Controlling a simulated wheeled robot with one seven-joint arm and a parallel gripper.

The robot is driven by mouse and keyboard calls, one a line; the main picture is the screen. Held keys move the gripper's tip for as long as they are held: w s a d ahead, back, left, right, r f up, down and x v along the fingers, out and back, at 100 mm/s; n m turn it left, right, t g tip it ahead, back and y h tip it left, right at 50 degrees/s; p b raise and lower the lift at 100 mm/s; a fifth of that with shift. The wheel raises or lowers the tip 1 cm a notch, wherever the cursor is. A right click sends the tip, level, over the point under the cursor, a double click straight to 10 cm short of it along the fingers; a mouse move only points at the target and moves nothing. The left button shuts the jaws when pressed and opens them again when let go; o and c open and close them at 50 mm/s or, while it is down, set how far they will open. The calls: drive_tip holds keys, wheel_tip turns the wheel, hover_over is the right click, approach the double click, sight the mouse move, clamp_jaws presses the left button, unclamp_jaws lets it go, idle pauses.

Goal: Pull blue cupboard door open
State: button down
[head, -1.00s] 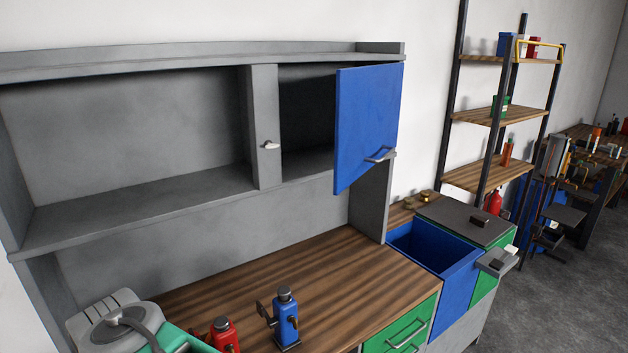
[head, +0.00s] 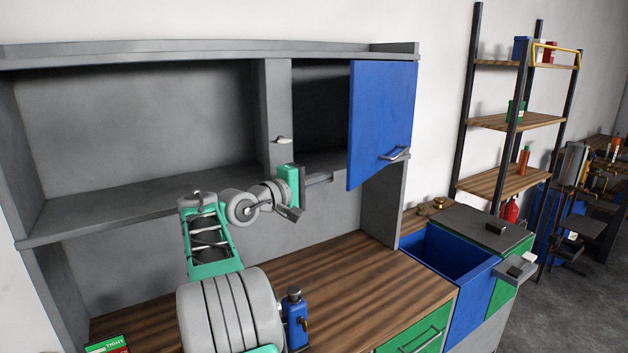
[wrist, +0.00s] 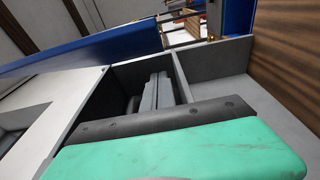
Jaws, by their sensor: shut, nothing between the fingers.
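The blue cupboard door (head: 382,120) stands partly open at the upper right, hinged on its right side, with the dark compartment showing to its left. Its metal handle (head: 395,154) is low on the door's outer face. My gripper (head: 320,179) is shut and empty, just left of the door's lower free edge and near the compartment's bottom edge. I cannot tell how deep it reaches. In the wrist view the shut fingers (wrist: 157,92) lie in front of the grey cupboard, and the blue door (wrist: 85,55) runs across above them.
A grey post with a small pale catch (head: 282,140) stands left of the compartment. A blue open bin (head: 450,258) and a wooden-shelved rack (head: 515,122) stand to the right.

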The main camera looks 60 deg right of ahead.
sight(348, 179)
drive_tip(key=s+d, duration=0.1)
drive_tip(key=s+d+p, duration=0.1)
drive_tip(key=s, duration=0.1)
drive_tip(key=s+d, duration=0.1)
drive_tip(key=s, duration=0.1)
drive_tip(key=shift+r, duration=0.15)
drive_tip(key=shift+d, duration=0.15)
drive_tip(key=shift+s+f, duration=0.1)
drive_tip(key=shift+f, duration=0.1)
